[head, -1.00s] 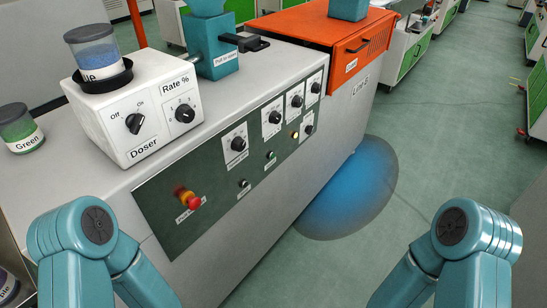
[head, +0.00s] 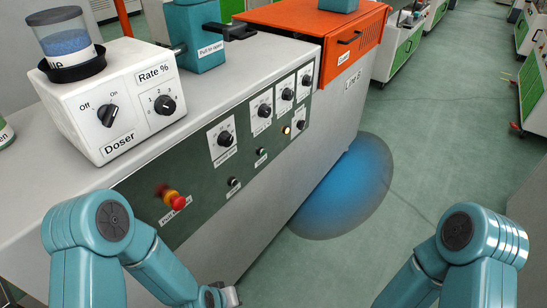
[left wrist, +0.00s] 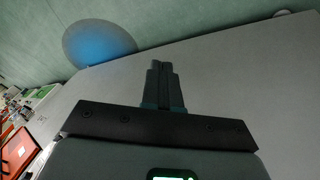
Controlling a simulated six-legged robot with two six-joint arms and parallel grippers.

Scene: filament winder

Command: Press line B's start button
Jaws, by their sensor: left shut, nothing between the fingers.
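Line B's machine, labelled on its side (head: 353,80), has a dark green control panel (head: 200,185) on its front. A small button with a green centre (head: 261,151) and a darker button (head: 233,182) sit low on the panel; their labels are too small to read. A red emergency stop (head: 175,200) is at the panel's left end. My left gripper is at the bottom edge of the head view, below the panel and apart from it. In the left wrist view, the left gripper (left wrist: 161,65) is shut and empty before a pale grey surface. My right gripper is out of view.
Several rotary knobs (head: 226,139) and a lit lamp (head: 286,130) are near the buttons. The doser (head: 120,115) stands on top, left of a teal column (head: 195,35) and an orange cover (head: 315,25). Green floor (head: 420,180) with a blue patch (head: 345,190) is open at right.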

